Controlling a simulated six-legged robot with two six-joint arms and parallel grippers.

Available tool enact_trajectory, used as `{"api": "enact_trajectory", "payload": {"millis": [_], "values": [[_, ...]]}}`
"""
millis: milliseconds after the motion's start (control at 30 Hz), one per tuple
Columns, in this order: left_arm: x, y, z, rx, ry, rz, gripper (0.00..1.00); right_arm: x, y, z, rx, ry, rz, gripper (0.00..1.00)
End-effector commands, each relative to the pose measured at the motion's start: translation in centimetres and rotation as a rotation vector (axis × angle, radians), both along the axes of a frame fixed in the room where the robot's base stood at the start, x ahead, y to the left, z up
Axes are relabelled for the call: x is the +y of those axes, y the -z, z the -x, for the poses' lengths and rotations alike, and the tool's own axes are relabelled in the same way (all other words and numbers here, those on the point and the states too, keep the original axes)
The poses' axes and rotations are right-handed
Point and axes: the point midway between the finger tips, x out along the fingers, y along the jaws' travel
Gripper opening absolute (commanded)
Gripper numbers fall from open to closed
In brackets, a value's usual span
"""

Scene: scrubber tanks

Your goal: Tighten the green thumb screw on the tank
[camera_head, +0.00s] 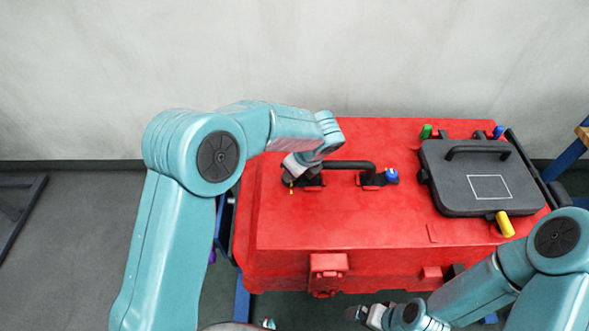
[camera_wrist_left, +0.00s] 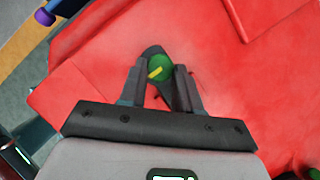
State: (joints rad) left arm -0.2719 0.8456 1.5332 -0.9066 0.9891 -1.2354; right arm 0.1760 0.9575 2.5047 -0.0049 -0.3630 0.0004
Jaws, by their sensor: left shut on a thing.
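The green thumb screw (camera_wrist_left: 161,64) shows in the left wrist view between the two fingers of my left gripper (camera_wrist_left: 158,85). It has a yellow stripe on top and sits on a black mount over the red surface. In the head view my left gripper (camera_head: 291,181) is at the left end of the black handle (camera_head: 350,165) on the red tank (camera_head: 340,225). It is shut on the screw, which it mostly hides there. My right gripper (camera_head: 366,314) is below the tank's front edge, away from the screw. Its fingers are too small to judge.
A blue knob (camera_head: 392,176) is at the handle's right end. A dark lid (camera_head: 465,188) lies on the tank's right side, with a green knob (camera_head: 426,131), another blue knob (camera_head: 498,132) and a yellow knob (camera_head: 505,224) around it. The tank's front top is clear.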

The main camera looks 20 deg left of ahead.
Motion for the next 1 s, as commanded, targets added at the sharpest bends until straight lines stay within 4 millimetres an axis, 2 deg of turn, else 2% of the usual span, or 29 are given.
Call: {"api": "enact_trajectory", "payload": {"millis": [33, 467, 500, 567, 867, 1000], "values": [[0.1, -0.5, -0.3, -0.012, 0.006, -0.002, 0.02, 0.0, -0.1, 0.0, 0.0, 0.0, 0.0, 0.99], [0.1, -0.5, -0.3, -0.013, 0.012, -0.001, 0.02, 0.0, -0.1, 0.0, 0.0, 0.0, 0.0, 0.99], [0.1, -0.5, -0.3, -0.013, 0.012, -0.001, 0.42, 0.0, -0.1, 0.0, 0.0, 0.0, 0.0, 0.99], [0.1, -0.5, -0.3, -0.012, 0.012, 0.0, 0.58, 0.0, -0.1, 0.0, 0.0, 0.0, 0.0, 0.99], [0.0, -0.3, -0.1, -0.006, 0.012, 0.0, 0.58, 0.0, 0.0, 0.0, 0.0, 0.0, 0.0, 0.99], [-0.5, -1.6, 0.1, -0.008, 0.013, 0.002, 0.58, 0.0, 0.1, 0.0, 0.0, 0.0, 0.0, 0.99]]}}
